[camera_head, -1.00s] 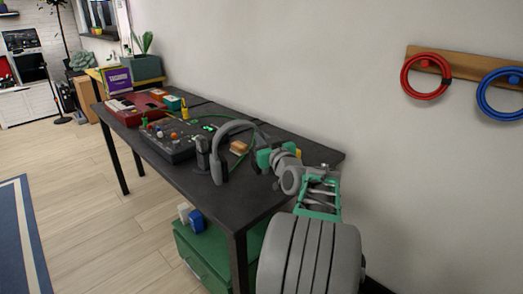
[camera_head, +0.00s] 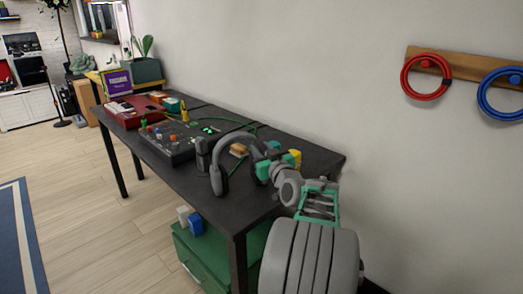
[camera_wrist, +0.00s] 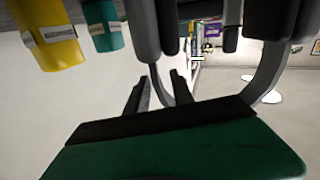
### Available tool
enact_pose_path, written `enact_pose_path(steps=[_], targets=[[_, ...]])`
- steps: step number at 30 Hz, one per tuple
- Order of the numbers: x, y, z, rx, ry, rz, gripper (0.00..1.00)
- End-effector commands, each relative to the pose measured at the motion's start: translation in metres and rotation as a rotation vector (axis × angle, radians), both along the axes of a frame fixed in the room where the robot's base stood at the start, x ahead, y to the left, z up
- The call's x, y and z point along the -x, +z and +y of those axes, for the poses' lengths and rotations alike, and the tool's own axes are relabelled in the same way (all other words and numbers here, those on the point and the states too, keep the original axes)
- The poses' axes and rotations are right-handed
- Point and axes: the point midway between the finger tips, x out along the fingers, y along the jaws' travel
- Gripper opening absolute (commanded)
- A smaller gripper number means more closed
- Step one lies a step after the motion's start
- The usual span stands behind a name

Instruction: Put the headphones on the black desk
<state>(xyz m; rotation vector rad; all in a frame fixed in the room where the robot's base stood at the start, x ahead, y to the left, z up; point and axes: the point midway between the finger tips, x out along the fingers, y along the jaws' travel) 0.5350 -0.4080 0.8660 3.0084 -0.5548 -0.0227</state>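The grey headphones (camera_head: 240,138) are over the front right part of the black desk (camera_head: 281,208), with the headband reaching toward my gripper. In the wrist view the headband (camera_wrist: 157,83) passes between my two fingers, and dark ear cups (camera_wrist: 145,30) hang beyond. My gripper (camera_head: 264,168), with green parts, is around the band and seems shut on it; its fingers (camera_wrist: 159,77) also show in the wrist view. The lower ear cup is very near the desktop; I cannot tell whether it touches. The far part of the band is hidden by my green palm.
A black mixer (camera_head: 172,150), a red case (camera_head: 128,112) and a small tan block (camera_head: 238,150) stand on the desk. A yellow block (camera_head: 295,158) shows behind my gripper. A green drawer unit (camera_head: 208,262) is beneath. Bare desktop lies near the front edge and right corner.

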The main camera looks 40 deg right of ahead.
Motion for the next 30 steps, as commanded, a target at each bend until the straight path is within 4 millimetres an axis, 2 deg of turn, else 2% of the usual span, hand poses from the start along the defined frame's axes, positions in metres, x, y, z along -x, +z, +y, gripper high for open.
enact_pose_path(steps=[5,8,15,18,22,30], targets=[[0.005,0.004,0.001,0.0,-0.002,0.0,0.29],[0.024,0.005,0.007,0.001,-0.004,0.0,0.29],[0.083,0.004,0.029,0.0,-0.007,-0.001,0.29],[0.1,0.003,0.036,0.0,-0.005,0.0,0.29],[0.111,0.003,0.042,0.001,-0.002,0.0,0.29],[0.112,0.003,0.043,0.0,0.001,0.0,0.29]])
